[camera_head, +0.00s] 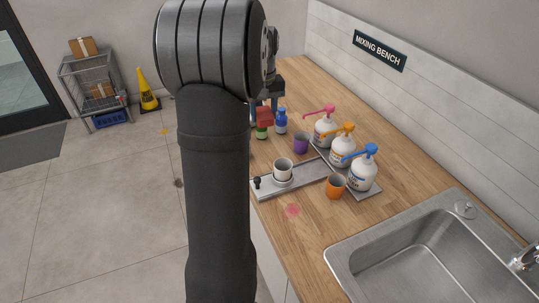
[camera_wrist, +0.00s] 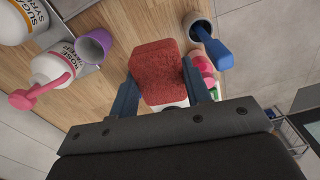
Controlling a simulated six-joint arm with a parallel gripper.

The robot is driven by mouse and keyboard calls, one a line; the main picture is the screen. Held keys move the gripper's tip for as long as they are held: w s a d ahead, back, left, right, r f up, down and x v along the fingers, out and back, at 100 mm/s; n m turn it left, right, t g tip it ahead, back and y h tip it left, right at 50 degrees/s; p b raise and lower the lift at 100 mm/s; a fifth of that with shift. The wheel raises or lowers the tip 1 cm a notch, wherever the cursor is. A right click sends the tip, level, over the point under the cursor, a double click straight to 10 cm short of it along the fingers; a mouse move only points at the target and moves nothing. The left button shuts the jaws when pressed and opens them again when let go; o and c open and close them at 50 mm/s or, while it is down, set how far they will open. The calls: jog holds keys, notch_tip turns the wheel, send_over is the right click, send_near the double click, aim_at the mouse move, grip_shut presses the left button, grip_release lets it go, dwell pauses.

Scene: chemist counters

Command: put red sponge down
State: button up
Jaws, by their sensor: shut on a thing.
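The red sponge (camera_wrist: 158,72) is a rough red block in the wrist view. My gripper (camera_wrist: 160,88) is shut on it, with one blue finger along each side. In the head view the sponge (camera_head: 264,114) shows as a small red patch by my gripper (camera_head: 266,104), above the far part of the wooden counter, partly hidden by my arm. Whether its underside touches anything cannot be told.
A purple cup (camera_head: 301,143), several pump bottles (camera_head: 342,152), an orange cup (camera_head: 336,186) and a white cup on a grey tray (camera_head: 312,175) are nearer. A sink (camera_head: 430,265) lies front right.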

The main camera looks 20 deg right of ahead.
aim_at(270, 115)
jog(key=s+f, duration=0.1)
jog(key=d+f+n, duration=0.1)
jog(key=shift+s+f, duration=0.35)
jog(key=shift+s, duration=0.05)
jog(key=shift+n, duration=0.3)
notch_tip(270, 115, down, 10)
jog(key=shift+r, duration=0.1)
jog(key=o, duration=1)
jog(key=shift+f, duration=0.2)
jog(key=shift+o, duration=0.2)
notch_tip(270, 115, up, 12)
jog(key=shift+r, duration=0.2)
